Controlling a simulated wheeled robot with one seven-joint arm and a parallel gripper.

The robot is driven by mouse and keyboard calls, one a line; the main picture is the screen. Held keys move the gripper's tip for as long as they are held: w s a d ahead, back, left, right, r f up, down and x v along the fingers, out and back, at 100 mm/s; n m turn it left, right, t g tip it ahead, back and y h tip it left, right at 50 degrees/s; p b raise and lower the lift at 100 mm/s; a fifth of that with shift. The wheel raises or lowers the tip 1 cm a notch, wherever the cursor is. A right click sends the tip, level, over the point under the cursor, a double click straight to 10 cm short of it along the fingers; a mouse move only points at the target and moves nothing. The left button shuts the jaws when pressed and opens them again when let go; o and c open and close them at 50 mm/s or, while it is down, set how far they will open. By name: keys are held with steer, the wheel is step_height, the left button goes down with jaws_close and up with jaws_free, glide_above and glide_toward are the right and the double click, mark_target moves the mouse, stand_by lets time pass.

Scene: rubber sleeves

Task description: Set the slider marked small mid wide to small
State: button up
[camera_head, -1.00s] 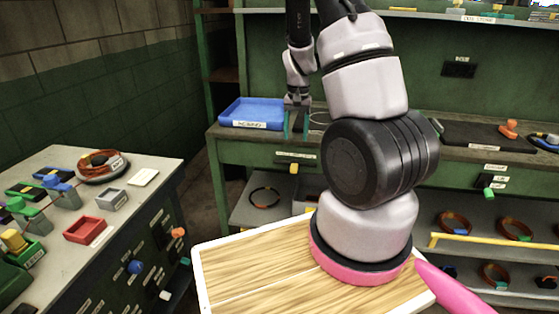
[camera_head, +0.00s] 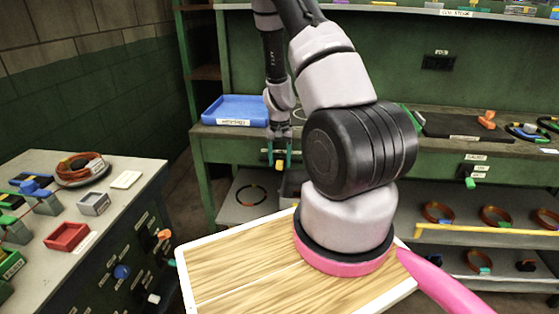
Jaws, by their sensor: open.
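A yellow slider knob (camera_head: 279,164) sits on the front edge of the green bench, below a pale label strip. In the head view my gripper (camera_head: 279,158) points down, with its teal fingers open on either side of the knob in the picture. I cannot tell whether they touch it. The gripper covers most of the strip, and its words are too small to read. A green slider knob (camera_head: 470,183) sits further right on the same bench front, with small labels above it that I cannot read.
A blue tray (camera_head: 236,110) stands on the bench left of my gripper. Shelves below hold several rings and a grey bin (camera_head: 292,188). A yellow rail (camera_head: 480,232) runs along the right shelf. A side cabinet with small trays (camera_head: 68,236) stands at the left.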

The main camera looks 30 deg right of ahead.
jaws_close()
stand_by(1.4)
